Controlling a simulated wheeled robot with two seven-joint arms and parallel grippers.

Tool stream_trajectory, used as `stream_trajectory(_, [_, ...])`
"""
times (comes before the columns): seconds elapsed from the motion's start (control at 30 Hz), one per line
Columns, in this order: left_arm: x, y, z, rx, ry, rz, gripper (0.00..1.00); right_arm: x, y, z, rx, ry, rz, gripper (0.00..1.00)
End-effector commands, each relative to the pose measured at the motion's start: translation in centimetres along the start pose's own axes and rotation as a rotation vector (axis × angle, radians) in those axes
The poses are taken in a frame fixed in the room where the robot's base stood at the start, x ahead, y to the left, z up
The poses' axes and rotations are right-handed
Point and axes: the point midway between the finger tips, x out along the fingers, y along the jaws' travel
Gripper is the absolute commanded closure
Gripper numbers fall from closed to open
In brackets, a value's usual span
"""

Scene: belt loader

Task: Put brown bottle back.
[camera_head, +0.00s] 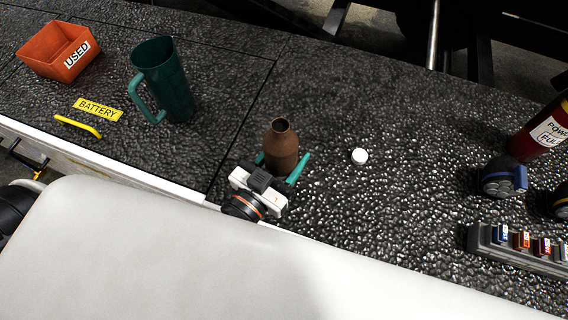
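A brown bottle (282,147) with an open neck stands upright, or nearly so, on the dark textured surface near its front edge. My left gripper (283,160), white with teal fingers, is low at the near side of the bottle. One finger is on each side of the bottle. The fingertips look spread wider than the bottle, with a small gap at the right finger. The gripper body hides the bottle's base, so I cannot see whether it touches the surface. Most of the arm is hidden. My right gripper is not in view.
A white round cap-like piece (360,156) lies right of the bottle. A teal mug (168,82), an orange USED bin (58,50) and a yellow BATTERY label (98,109) are left. A red canister (541,132), a dark blue object (503,178) and a grey rack (520,252) are right.

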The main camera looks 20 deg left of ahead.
Motion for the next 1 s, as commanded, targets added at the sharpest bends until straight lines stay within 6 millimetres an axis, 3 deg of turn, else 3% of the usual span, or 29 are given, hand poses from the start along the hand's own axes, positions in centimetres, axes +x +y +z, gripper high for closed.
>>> stream_trajectory(0.23, [0.0,0.0,-3.4,-0.002,0.002,0.002,0.81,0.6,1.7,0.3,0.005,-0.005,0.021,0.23])
stream_trajectory(0.67, [0.0,0.0,-4.1,-0.001,0.000,0.000,0.81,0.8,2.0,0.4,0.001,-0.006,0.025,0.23])
stream_trajectory(0.7, [0.0,0.0,-4.0,0.000,0.001,0.000,0.41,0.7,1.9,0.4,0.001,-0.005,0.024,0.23])
stream_trajectory(0.8, [0.0,0.0,-3.9,0.000,0.001,0.000,0.26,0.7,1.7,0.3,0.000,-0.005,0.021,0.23])
stream_trajectory(1.0, [0.0,0.0,-3.9,0.000,0.001,0.000,0.26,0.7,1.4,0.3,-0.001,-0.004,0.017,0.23])
